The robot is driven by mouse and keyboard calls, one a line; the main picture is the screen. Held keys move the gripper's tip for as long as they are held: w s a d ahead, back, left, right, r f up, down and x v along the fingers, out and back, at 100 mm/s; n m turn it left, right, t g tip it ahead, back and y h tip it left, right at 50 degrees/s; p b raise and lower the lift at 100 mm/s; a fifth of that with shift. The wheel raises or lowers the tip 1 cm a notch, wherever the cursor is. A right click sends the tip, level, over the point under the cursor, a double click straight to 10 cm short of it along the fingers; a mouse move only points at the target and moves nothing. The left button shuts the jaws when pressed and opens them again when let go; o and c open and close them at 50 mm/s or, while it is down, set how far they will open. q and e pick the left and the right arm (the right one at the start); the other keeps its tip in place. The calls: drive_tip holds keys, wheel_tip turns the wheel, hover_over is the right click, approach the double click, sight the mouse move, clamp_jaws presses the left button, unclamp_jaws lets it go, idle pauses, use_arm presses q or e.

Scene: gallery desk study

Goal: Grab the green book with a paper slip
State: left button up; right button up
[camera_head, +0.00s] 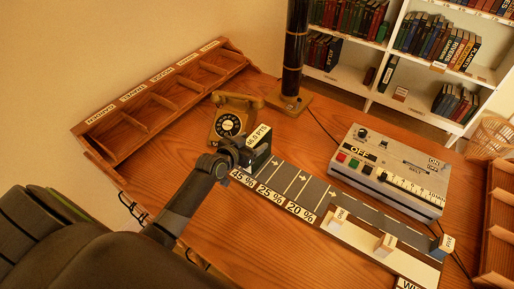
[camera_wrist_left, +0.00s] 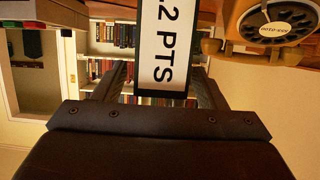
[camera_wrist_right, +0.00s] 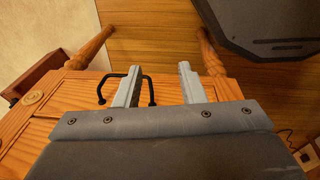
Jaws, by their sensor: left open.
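I cannot make out for sure a green book with a paper slip. My left gripper (camera_head: 256,151) is over the desk beside a white sign reading PTS (camera_head: 259,136). The left wrist view shows that sign in front of the open fingers (camera_wrist_left: 160,88); whether they touch it I cannot tell. My right gripper (camera_wrist_right: 158,83) is open and empty, seen only in the right wrist view near wooden furniture.
The white bookshelf (camera_head: 395,45) stands behind the wooden desk (camera_head: 290,130). On the desk are a rotary telephone (camera_head: 229,119), a control box (camera_head: 389,171), a belt strip with small labelled blocks, a dark post (camera_head: 295,48) and a compartment rack (camera_head: 160,105).

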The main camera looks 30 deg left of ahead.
use_arm(q)
drive_tip(key=shift+x, duration=1)
drive_tip(key=shift+c, duration=0.3)
drive_tip(key=shift+r, duration=0.1)
clamp_jaws()
